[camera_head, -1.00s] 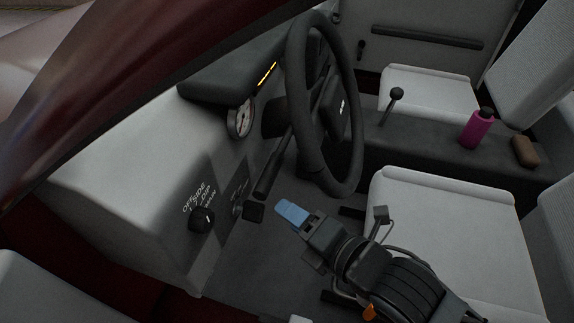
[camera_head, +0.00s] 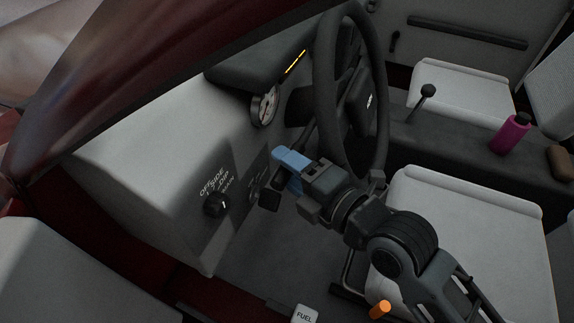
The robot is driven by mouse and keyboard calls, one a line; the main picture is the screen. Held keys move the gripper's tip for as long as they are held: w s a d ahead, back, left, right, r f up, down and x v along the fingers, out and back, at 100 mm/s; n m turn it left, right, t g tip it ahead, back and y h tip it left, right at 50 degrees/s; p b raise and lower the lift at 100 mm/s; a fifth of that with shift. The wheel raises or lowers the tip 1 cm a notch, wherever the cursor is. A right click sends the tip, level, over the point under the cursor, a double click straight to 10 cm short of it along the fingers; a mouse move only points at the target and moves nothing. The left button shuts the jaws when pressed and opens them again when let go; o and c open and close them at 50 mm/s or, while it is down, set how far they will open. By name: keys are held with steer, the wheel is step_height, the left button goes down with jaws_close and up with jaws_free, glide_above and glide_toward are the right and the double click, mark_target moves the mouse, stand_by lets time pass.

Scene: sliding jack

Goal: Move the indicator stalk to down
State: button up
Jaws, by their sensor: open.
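The indicator stalk (camera_head: 309,137) is a dark rod that slants down and left from the steering column, behind the wheel. My gripper (camera_head: 290,160) has blue fingertips and lies over the stalk's lower part in this view. Its fingers hide much of that part, and I cannot tell whether they touch it or stand around it. The gripper is open. The steering wheel (camera_head: 322,85) is just above and right of the gripper.
A black rotary knob (camera_head: 216,204) is on the pale dash at left. A small dark block (camera_head: 269,200) sits below the fingers. A round gauge (camera_head: 264,106) is above. The driver's seat (camera_head: 470,215) lies right of my arm.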

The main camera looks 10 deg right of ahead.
steer(key=shift+w+a+f, duration=0.1)
steer(key=shift+w+a, duration=0.15)
steer(key=shift+w, duration=0.05)
jaws_close()
stand_by(0.4)
